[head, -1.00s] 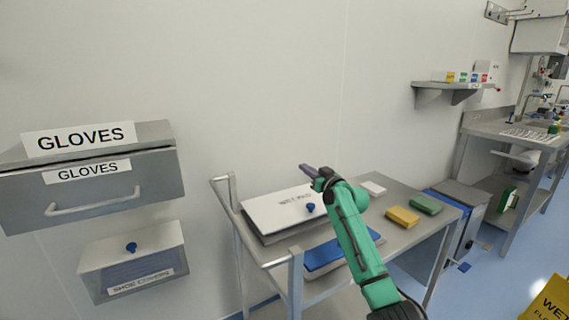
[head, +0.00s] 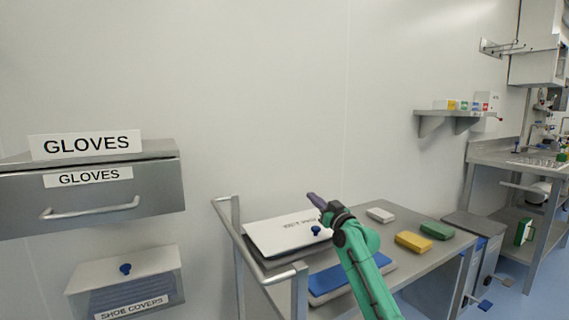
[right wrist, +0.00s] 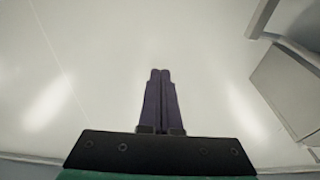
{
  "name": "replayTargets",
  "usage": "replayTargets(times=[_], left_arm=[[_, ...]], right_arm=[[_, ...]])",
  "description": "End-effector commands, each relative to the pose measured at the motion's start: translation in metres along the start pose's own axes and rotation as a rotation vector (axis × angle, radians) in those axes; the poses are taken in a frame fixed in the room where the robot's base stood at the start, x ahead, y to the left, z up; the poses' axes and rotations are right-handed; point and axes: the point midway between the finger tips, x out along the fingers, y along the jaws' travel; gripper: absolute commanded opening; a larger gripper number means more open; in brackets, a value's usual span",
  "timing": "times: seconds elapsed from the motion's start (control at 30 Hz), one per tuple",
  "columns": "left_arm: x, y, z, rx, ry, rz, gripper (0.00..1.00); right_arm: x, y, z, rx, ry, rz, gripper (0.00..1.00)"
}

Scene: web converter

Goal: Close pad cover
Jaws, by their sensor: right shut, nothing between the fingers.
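The pad cover (head: 281,236) is a white lid with a blue knob and dark lettering, lying nearly flat over a grey box on the steel cart. My right gripper (head: 314,199) is over the cover's right rear part in the head view, its purple fingers together and empty. In the right wrist view the shut fingers (right wrist: 160,98) point at a pale wall, with no contact visible. A light grey box shows at the right edge of that view. The gripper and arm hide the cover's right edge. My left gripper is not in view.
The cart (head: 440,262) also carries a blue pad (head: 325,284), a yellow block (head: 413,241), a green block (head: 436,230) and a white block (head: 381,214). A gloves drawer (head: 90,197) and a shoe covers box (head: 125,284) are on the wall at left.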

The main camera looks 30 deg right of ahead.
Motion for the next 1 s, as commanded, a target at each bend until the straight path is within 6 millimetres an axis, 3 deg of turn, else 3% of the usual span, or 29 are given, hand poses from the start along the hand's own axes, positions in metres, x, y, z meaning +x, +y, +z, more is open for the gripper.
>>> replayTargets(times=[0.23,0.37,0.53,0.8,1.0], left_arm=[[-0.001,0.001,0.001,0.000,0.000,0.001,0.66],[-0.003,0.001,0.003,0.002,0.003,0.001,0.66],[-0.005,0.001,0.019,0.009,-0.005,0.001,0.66],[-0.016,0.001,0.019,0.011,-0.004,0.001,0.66],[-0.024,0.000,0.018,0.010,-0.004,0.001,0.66]], right_arm=[[0.001,0.000,-0.003,-0.001,0.000,0.000,0.00],[0.004,0.000,-0.022,-0.002,0.004,0.000,0.00],[0.012,0.001,-0.068,-0.002,0.005,0.001,0.00],[0.027,0.001,-0.151,0.000,0.005,0.002,0.00],[0.036,0.001,-0.191,0.000,0.001,0.001,0.00]])
